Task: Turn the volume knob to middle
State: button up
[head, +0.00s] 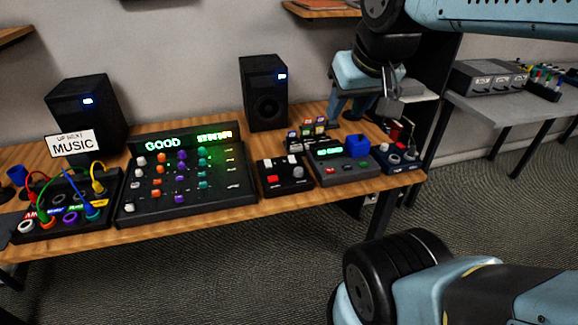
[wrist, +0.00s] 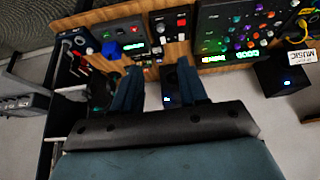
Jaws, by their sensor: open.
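No label reading volume is legible, so I cannot tell for sure which knob is the volume knob. A large blue knob or block (head: 354,145) sits on the right of a small grey unit (head: 341,167) with a green display. It also shows in the wrist view (wrist: 110,49). A dark blue box (head: 398,160) with pale knobs stands right of that unit. The mixer (head: 186,187) carries rows of white, orange, purple and teal knobs. My gripper (head: 348,112) is open and empty above the back right of the desk, apart from all of these.
A black box (head: 285,177) with red and white buttons stands between mixer and grey unit. Two black speakers (head: 264,92) (head: 88,115) stand at the back. A patch box (head: 66,206) with coloured cables is at left. Bare wooden desk (head: 240,214) runs along the front.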

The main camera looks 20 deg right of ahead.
jog(key=shift+d, duration=0.15)
jog(key=shift+o, duration=0.3)
jog(key=shift+o, duration=1.3)
jog(key=shift+w, duration=0.3)
jog(key=g, duration=0.6)
send_over(298, 169)
notch_tip(298, 169, down, 24)
notch_tip(298, 169, down, 13)
jog(key=shift+d+f, duration=0.1)
